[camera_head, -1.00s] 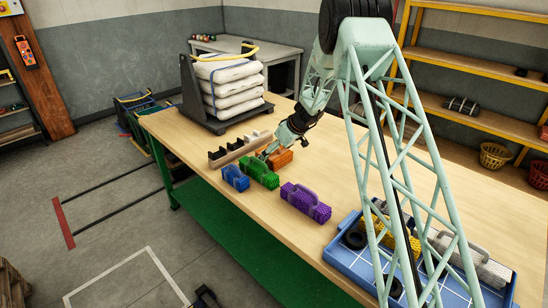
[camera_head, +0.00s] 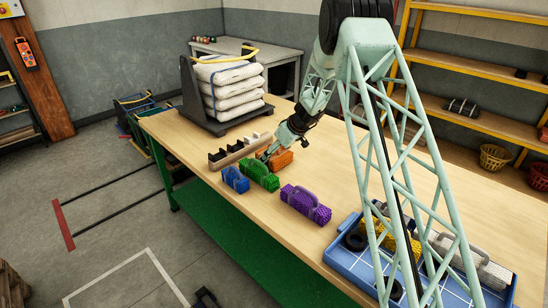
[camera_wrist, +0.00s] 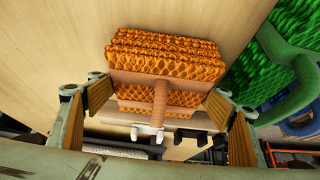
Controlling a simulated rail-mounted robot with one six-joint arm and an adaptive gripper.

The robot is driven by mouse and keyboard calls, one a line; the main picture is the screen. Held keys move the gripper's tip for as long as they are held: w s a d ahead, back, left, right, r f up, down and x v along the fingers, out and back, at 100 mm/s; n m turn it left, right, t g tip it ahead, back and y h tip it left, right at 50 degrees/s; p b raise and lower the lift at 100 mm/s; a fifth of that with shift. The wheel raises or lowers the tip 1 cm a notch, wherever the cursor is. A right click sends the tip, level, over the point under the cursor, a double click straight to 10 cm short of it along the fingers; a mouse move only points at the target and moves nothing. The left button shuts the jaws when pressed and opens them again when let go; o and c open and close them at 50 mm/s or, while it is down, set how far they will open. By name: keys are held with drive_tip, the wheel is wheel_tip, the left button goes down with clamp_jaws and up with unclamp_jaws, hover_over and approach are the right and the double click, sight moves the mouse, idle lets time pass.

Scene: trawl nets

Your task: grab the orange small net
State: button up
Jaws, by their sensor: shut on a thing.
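The orange small net (camera_head: 283,158) is a short bundle of orange mesh with a handle. It is at the table's middle, beside the green net (camera_head: 261,175). My gripper (camera_head: 268,154) is at it, partly hiding it in the head view. In the wrist view the orange net (camera_wrist: 165,62) sits between the two fingers of my gripper (camera_wrist: 160,95), with its handle toward the camera. The jaws are shut on it. I cannot tell whether its underside touches the table.
A blue net (camera_head: 235,180) and a purple net (camera_head: 305,204) lie nearby. A notched wooden rack (camera_head: 232,155) stands just behind. A blue tray (camera_head: 350,262) holds yellow and grey nets at the right. White sacks (camera_head: 232,88) are stacked at the back left.

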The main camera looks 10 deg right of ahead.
drive_tip(key=shift+r+p, duration=0.65)
drive_tip(key=shift+r, duration=4.05)
